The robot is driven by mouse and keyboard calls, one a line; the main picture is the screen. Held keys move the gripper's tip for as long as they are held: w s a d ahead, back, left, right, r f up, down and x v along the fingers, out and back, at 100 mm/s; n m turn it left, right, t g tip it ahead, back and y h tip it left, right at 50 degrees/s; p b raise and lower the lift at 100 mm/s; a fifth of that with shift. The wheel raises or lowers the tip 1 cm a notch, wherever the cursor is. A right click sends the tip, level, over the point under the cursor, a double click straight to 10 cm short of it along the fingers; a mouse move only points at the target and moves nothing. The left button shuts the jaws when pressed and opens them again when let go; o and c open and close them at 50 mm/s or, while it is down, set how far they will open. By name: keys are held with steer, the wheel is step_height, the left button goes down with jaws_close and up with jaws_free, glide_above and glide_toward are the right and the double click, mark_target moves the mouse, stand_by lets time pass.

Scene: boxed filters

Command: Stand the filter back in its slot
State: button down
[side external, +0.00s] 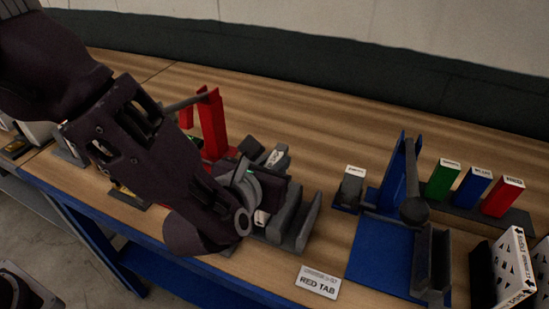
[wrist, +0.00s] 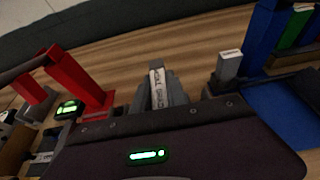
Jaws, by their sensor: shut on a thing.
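My gripper (wrist: 157,92) is shut on a narrow grey filter with a white, lettered edge (wrist: 157,82), which shows between the two grey fingers in the wrist view. The lettering is too blurred to read. In the side view my gripper (side external: 267,157) is partly covered by my wrist, and the white-edged filter (side external: 279,156) shows at its far side. Its lower part is hidden, so I cannot tell whether it touches anything. A dark rack (side external: 462,212) at the right holds upright green, blue and red boxes with white labels.
A red stand (side external: 212,125) is behind my gripper. The back table is clear.

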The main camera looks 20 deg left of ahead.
steer(key=shift+f, duration=0.75)
steer(key=shift+f, duration=0.2)
steer(key=shift+f, duration=0.4)
steer(key=shift+f, duration=0.2)
steer(key=shift+f, duration=0.25)
steer(key=c, duration=1.3)
jaws_free()
steer(key=shift+o, duration=0.2)
